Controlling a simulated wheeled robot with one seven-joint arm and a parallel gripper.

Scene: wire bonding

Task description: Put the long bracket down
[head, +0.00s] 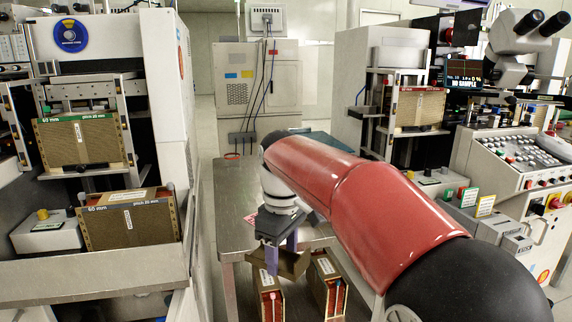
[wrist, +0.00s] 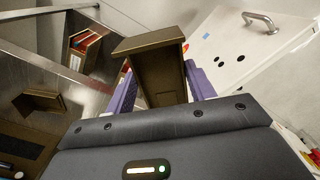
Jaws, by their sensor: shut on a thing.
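The long bracket (wrist: 150,62) is a brown, bronze-coloured angled piece with a flat end plate. In the wrist view it stands up between the two purple fingers of my gripper (wrist: 160,88), which is shut on it. In the head view the bracket (head: 293,263) hangs in my gripper (head: 282,255), above or near the front edge of the grey metal table (head: 236,185). My red arm hides much of the table's right side. I cannot tell whether the bracket touches anything beneath it.
Two open-ended magazine boxes, a left one (head: 268,298) and a right one (head: 327,288), stand just below the gripper in the head view. Bonding machines flank the table; the left one holds brown magazines (head: 130,222). The table's left part looks clear.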

